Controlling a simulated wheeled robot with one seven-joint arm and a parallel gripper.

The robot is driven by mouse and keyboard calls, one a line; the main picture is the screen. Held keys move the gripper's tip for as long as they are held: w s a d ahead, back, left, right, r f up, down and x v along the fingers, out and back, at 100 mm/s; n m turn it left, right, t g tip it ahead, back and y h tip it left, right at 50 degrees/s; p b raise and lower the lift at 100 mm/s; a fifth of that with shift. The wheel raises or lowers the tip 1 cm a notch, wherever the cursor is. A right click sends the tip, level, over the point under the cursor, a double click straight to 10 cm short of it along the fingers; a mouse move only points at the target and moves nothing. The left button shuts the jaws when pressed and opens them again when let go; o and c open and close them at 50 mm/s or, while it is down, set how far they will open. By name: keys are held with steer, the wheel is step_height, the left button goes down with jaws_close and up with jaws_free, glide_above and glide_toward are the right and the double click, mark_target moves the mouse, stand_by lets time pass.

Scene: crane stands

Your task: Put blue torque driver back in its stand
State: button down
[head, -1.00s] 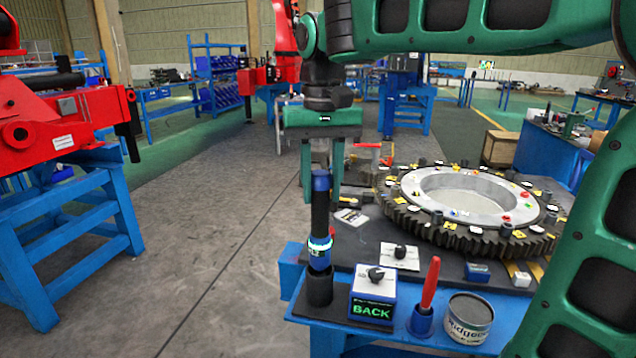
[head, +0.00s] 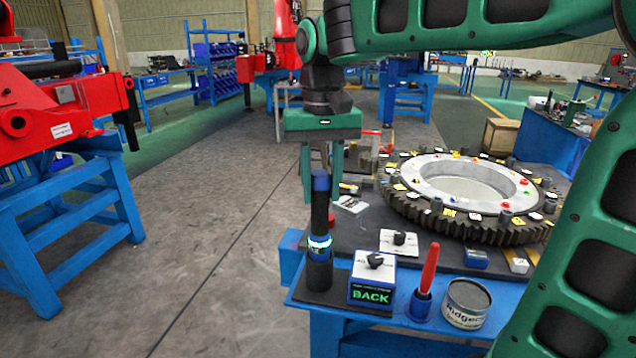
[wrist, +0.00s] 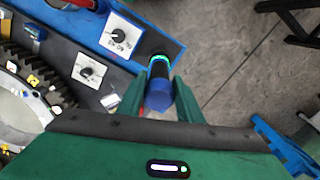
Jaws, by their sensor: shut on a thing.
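The blue torque driver (head: 320,210) stands upright, with a black shaft, a blue cap on top and a lit ring above a blue band low down. Its lower end is inside the black cup-shaped stand (head: 319,274) at the table's front left corner. How deep it sits is hidden by the cup wall. My gripper (head: 321,192) is shut on the driver near its blue cap. In the wrist view the fingers of my gripper (wrist: 158,98) lie on both sides of the driver's blue cap (wrist: 159,97).
Right of the stand are a box marked BACK (head: 372,282), a red-handled tool in a blue holder (head: 420,303) and a tin (head: 466,303). A large gear ring (head: 470,195) lies behind them. Open floor is to the left.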

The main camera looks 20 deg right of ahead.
mark_target(322, 175)
steer(key=shift+f, duration=0.75)
steer(key=c, duration=1.2)
jaws_free()
steer(key=shift+f, duration=0.1)
steer(key=shift+r, duration=2.55)
